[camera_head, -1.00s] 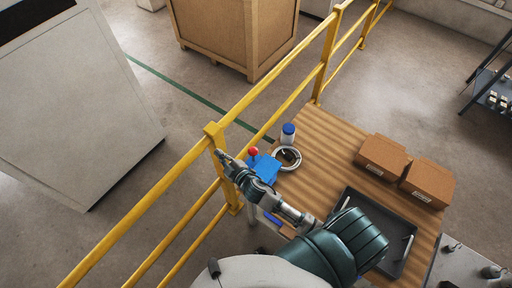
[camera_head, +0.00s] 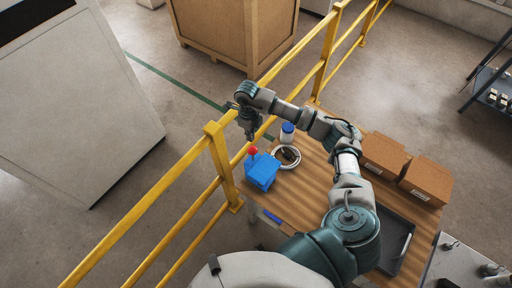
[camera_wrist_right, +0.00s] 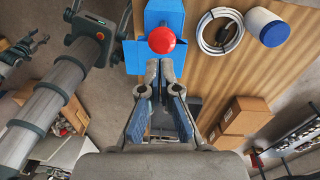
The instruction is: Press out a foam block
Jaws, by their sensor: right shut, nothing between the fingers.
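A blue press (camera_head: 261,171) with a red ball knob (camera_head: 252,150) stands at the table's left edge. My right gripper (camera_head: 251,136) points down in the head view, just above and beside the knob in the picture. In the right wrist view, my right fingertips (camera_wrist_right: 165,64) are shut and empty, just below the red knob (camera_wrist_right: 161,40) in the picture; contact cannot be told. The blue press (camera_wrist_right: 150,62) shows around the knob. A small dark gripper-like part (camera_wrist_right: 22,50) at the wrist view's upper left may be my left gripper; its state is unclear. I cannot make out a foam block.
The wooden table (camera_head: 318,172) holds a white ring-shaped coil (camera_head: 296,163), a white jar with blue lid (camera_head: 287,137), two cardboard boxes (camera_head: 385,152) and a dark tray (camera_head: 398,218). A yellow railing (camera_head: 217,150) runs close along the table's left side.

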